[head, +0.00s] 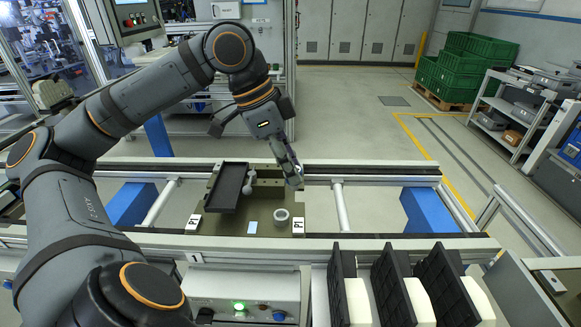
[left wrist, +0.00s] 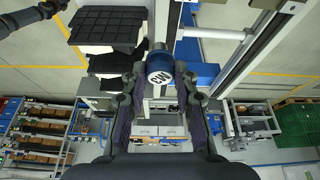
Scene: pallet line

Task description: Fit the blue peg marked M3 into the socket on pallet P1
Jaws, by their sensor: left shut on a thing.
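My left gripper (head: 293,172) reaches over the pallet from above and is shut on the blue peg. In the left wrist view the peg (left wrist: 160,72) sits between both fingers, its pale end face bearing a dark M3 mark that appears upside down. In the head view the fingers hide most of the peg. Pallet P1 (head: 262,236) is an olive plate on the line, with white P1 labels at its near corners. The socket (head: 281,215), a light grey ring, stands on its right part. The held peg appears above and beyond the socket, apart from it. My right gripper is not seen.
A black tray (head: 228,188) lies on the pallet's left half, beside a grey curved part (head: 249,183). The line's rail (head: 380,245) runs along the near side. Black upright holders (head: 392,280) with white pieces stand at the front right. A box with a lit green button (head: 240,307) is in front.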

